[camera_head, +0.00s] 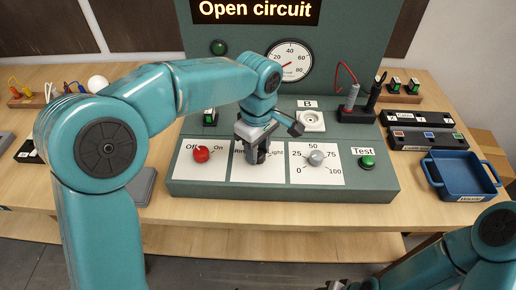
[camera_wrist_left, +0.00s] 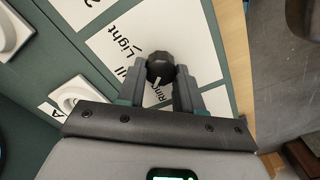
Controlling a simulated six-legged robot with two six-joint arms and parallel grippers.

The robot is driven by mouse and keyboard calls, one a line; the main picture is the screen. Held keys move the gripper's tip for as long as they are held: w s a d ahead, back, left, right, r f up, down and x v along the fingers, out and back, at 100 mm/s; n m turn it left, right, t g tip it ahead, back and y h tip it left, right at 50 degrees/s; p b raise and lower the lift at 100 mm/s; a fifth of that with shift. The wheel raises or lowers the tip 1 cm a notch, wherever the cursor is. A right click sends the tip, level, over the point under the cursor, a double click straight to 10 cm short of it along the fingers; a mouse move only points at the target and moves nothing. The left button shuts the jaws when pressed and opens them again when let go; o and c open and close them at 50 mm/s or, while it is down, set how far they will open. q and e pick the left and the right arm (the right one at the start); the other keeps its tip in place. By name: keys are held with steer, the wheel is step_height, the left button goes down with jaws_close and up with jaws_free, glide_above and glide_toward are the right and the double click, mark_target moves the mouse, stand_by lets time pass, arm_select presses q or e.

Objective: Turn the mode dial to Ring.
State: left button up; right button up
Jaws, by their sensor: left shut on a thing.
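The mode dial (camera_wrist_left: 160,64) is a dark knob on a white plate (camera_wrist_left: 112,48) labelled Ring and Light, with a third label partly covered. In the left wrist view my left gripper (camera_wrist_left: 166,76) has its two fingers on either side of the dial, shut on it. A white mark on the dial points toward the Ring label. In the head view my left gripper (camera_head: 262,150) comes down over the middle plate and hides most of the dial. My right gripper (camera_head: 338,286) shows only in part at the bottom edge, well away from the panel.
The red Off/On knob (camera_head: 201,154) is left of the dial; the grey 0–100 knob (camera_head: 317,158) and green Test button (camera_head: 367,161) are right. The display (camera_head: 255,10) reads "Open circuit". Probes (camera_head: 351,97) stand behind. A blue tray (camera_head: 460,174) sits right.

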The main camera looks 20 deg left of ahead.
arm_select(q)
steer(key=shift+r+n+b, duration=0.15)
steer(key=shift+n+b, duration=0.15)
steer(key=shift+n, duration=1.9)
steer(key=o, duration=1)
steer(key=shift+o, duration=0.2)
step_height(320, 180, up, 16)
steer(key=p, duration=0.2)
steer(key=shift+p, duration=0.3)
steer(key=shift+r, duration=0.1)
